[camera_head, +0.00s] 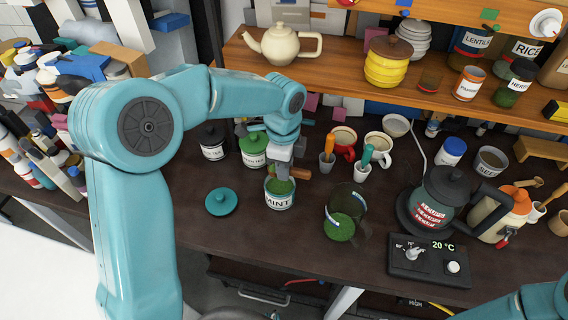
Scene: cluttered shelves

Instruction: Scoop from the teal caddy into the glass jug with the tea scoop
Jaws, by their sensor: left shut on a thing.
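The teal caddy (279,202), labelled MINT, stands open on the dark counter with green leaves inside. Its teal lid (221,201) lies on the counter to the left. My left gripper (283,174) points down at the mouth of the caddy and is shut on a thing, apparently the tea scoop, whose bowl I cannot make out. My right gripper is out of view; only part of that arm shows at the lower right.
Two lidded caddies (212,142) stand behind on the left. Cups with upright-handled tools (327,158) and mugs (379,147) stand behind the jug. A kettle (442,199) and a control panel (430,262) are to the right. A wooden shelf (345,84) overhangs the back.

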